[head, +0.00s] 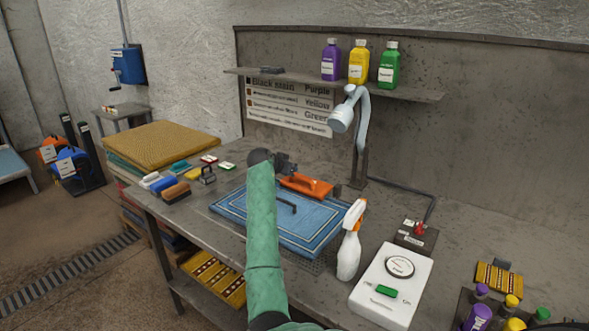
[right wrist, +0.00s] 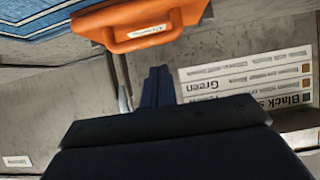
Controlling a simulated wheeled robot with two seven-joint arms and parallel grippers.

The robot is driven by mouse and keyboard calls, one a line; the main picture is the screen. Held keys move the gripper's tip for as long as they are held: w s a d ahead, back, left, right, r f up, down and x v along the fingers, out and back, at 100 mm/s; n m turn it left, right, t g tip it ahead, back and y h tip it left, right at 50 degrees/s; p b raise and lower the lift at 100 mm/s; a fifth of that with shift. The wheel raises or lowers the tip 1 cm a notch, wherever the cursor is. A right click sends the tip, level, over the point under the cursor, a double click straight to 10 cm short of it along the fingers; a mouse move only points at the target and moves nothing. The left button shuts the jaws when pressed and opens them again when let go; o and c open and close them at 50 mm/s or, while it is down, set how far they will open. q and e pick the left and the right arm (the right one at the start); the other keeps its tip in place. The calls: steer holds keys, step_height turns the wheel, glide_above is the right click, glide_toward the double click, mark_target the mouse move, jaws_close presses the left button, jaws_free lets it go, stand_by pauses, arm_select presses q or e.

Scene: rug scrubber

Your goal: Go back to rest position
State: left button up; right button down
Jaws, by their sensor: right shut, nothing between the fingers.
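My right arm reaches over the workbench from the bottom of the head view. Its dark gripper (head: 288,167) is beside an orange scrubber (head: 306,186), above the far side of the blue rug (head: 232,206). In the right wrist view the gripper fingers (right wrist: 158,82) are together with nothing between them. The orange scrubber (right wrist: 135,28), with a white label, shows at the top there, apart from the fingers. The arm hides part of the rug. My left gripper is not in view.
A white spray bottle (head: 350,245) stands right of the rug, near a white scale (head: 392,285). A lamp (head: 343,118) rises behind. A shelf (head: 300,76) holds purple, yellow and green bottles. Several brushes (head: 177,190) lie at left.

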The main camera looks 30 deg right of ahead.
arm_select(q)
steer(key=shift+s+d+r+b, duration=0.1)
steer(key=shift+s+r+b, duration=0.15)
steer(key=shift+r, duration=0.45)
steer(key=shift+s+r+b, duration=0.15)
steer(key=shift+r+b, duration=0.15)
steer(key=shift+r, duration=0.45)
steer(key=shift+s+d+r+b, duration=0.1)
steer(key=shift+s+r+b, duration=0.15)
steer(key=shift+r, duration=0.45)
arm_select(e)
steer(key=s+a, duration=0.2)
steer(key=a, duration=0.3)
steer(key=shift+s+a+f, duration=0.2)
steer(key=shift+a+f, duration=0.1)
steer(key=shift+f, duration=0.1)
